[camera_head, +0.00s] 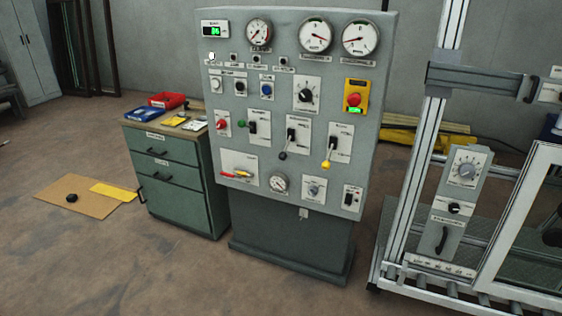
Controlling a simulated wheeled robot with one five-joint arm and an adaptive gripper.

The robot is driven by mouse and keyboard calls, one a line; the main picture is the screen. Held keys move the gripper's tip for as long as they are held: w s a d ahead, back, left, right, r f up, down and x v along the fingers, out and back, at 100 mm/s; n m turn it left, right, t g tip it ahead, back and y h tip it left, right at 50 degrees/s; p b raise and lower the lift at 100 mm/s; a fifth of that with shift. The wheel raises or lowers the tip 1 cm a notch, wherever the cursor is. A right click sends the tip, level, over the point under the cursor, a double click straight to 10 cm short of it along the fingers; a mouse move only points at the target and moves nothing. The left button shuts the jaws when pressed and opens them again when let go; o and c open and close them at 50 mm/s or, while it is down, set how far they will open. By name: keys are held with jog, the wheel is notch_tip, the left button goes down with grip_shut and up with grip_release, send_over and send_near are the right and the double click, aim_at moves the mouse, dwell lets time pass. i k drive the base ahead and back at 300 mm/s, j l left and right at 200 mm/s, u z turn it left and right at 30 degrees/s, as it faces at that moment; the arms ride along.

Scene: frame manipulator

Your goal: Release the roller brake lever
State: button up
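A grey control panel (268,85) stands in the middle. Its lower half carries a lever with a black knob (283,156) and a lever with a yellow knob (326,165), both angled downward. A small switch with a green tip (242,124) and a red knob (221,124) sit to their left. A red and yellow handle (238,174) lies nearly level below. On the metal frame at right, a grey plate holds a black handle (441,240), tilted. The labels are too small to read, so I cannot tell which is the roller brake lever. My gripper is not in view.
A green drawer cabinet (180,187) with red and blue trays stands left of the panel. The aluminium frame with rollers (454,285) stands at right. A cardboard sheet (76,196) lies on the floor at left. The floor in front is clear.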

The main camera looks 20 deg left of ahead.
aim_at(282, 156)
jog(key=i+u, duration=0.2)
jog(key=u, duration=0.3)
jog(key=i+l+u, duration=0.2)
jog(key=u, duration=0.3)
jog(key=i+l+u, duration=0.2)
jog(key=u, duration=0.35)
jog(key=i+l+u, duration=0.1)
jog(key=l+u, duration=0.2)
jog(key=u, duration=0.2)
jog(key=l+u, duration=0.3)
jog(key=u, duration=0.2)
jog(key=l+u, duration=0.35)
jog(key=u, duration=0.15)
jog(key=l+u, duration=0.35)
jog(key=u, duration=0.15)
jog(key=k+l+u, duration=0.1)
jog(key=l+u, duration=0.2)
jog(key=u, duration=0.25)
